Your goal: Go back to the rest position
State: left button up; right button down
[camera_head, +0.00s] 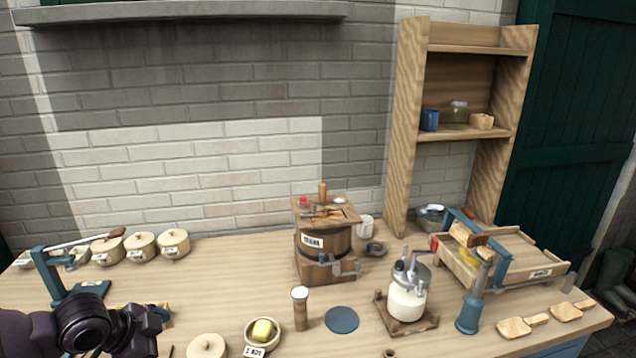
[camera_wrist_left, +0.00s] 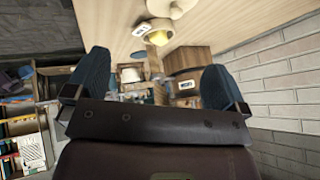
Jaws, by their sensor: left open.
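My left gripper (camera_head: 150,318) is at the lower left of the head view, over the left part of the wooden table. In the left wrist view its two blue fingers (camera_wrist_left: 152,85) stand wide apart, with nothing held between them. Beyond the fingers, the wrist view shows the wooden churn (camera_wrist_left: 185,62) and the butter dish (camera_wrist_left: 156,36). My right gripper is in neither view.
Several lidded pots (camera_head: 142,246) stand at the back left, behind a blue press (camera_head: 85,290). The wooden churn (camera_head: 323,262) is mid-table. A butter bowl (camera_head: 262,345), blue disc (camera_head: 341,319), glass-and-metal churn (camera_head: 407,300) and wooden tray (camera_head: 515,277) stand rightward. A shelf (camera_head: 407,130) rises behind.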

pick_arm(q)
jog(key=d+f+n+t+h, duration=0.1)
jog(key=d+f+n+t, duration=0.3)
jog(key=t, duration=0.3)
jog(key=s+f+n+y, duration=0.2)
jog(key=s+f+n, duration=0.2)
jog(key=s+f, duration=0.3)
jog(key=s+f+n+g+y, duration=0.1)
jog(key=s+f+n+y, duration=0.2)
jog(key=s+f, duration=0.3)
jog(key=s+a+n, duration=0.1)
jog(key=s, duration=0.4)
jog(key=shift+s+f+y+b, duration=0.3)
jog(key=shift+s+f, duration=0.05)
jog(key=shift+f, duration=0.05)
